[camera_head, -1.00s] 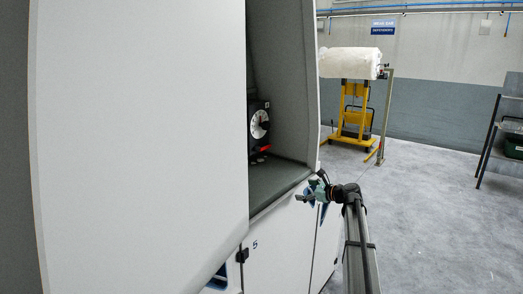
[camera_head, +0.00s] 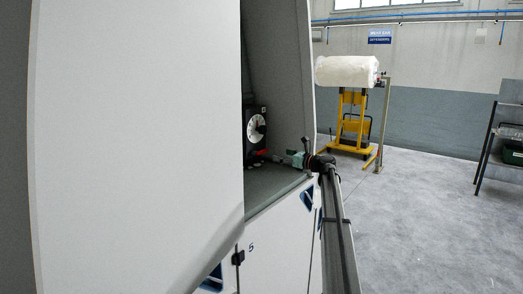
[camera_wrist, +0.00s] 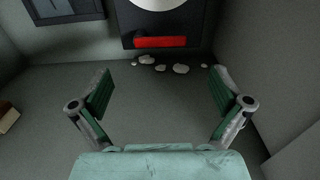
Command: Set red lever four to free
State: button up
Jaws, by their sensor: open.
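A red lever (camera_wrist: 160,42) lies level across the lower front of a dark box, below a white dial, in the wrist view. In the head view the red lever (camera_head: 262,152) shows small, at the foot of the dark box (camera_head: 248,150) inside the machine's recess. No number or lever marking is readable. My gripper (camera_wrist: 161,88) is open and empty, its two green-padded fingers spread wide to either side, short of the lever and not touching it. In the head view my gripper (camera_head: 292,157) is at the recess mouth, to the right of the lever.
The recess floor (camera_head: 272,182) is grey, with several small white tufts (camera_wrist: 180,69) below the lever. Side walls enclose the recess. A brown block (camera_wrist: 8,117) sits at left and a dark framed panel (camera_wrist: 62,8) at upper left. A large white panel (camera_head: 135,140) fills the left.

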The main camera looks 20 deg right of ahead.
aim_at(257, 148)
jog(key=p+x, duration=0.2)
jog(key=x, duration=0.9)
jog(key=shift+p, duration=0.3)
jog(key=c, duration=1.4)
